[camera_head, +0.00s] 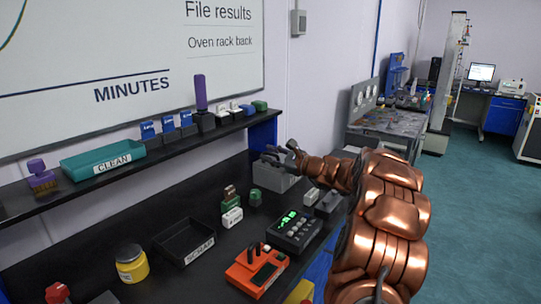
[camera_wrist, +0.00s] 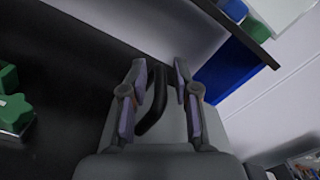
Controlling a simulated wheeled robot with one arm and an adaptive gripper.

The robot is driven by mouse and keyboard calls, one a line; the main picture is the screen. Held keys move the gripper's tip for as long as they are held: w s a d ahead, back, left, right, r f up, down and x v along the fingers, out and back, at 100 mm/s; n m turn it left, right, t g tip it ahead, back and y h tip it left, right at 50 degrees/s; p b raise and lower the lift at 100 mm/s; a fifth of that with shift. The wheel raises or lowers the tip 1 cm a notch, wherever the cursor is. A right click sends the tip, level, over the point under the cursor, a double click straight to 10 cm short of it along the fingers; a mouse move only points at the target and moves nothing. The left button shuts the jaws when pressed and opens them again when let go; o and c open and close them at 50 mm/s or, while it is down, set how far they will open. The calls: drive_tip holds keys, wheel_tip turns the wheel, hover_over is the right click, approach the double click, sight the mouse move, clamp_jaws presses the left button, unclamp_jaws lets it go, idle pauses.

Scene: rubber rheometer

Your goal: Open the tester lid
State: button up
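The tester is a grey box (camera_head: 272,178) at the back of the black bench, in front of the blue panel. My gripper (camera_head: 284,152) is at the top of the tester. In the wrist view my gripper (camera_wrist: 159,75) has its two fingers apart, with the handle between them. The handle looks nearer the left finger, with a gap at the right finger. I cannot tell whether either finger touches it. The lid looks closed, though my arm hides part of it.
A shelf (camera_head: 130,160) with a teal CLEAN tray (camera_head: 103,160) runs above the bench. A digital scale (camera_head: 294,231), an orange device (camera_head: 257,270), a black tray (camera_head: 184,242) and a yellow jar (camera_head: 131,265) stand on the bench. Small green items (camera_wrist: 12,105) lie left of the tester.

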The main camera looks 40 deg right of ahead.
clamp_jaws()
drive_tip(key=shift+d+r, duration=0.1)
drive_tip(key=shift+r, duration=0.1)
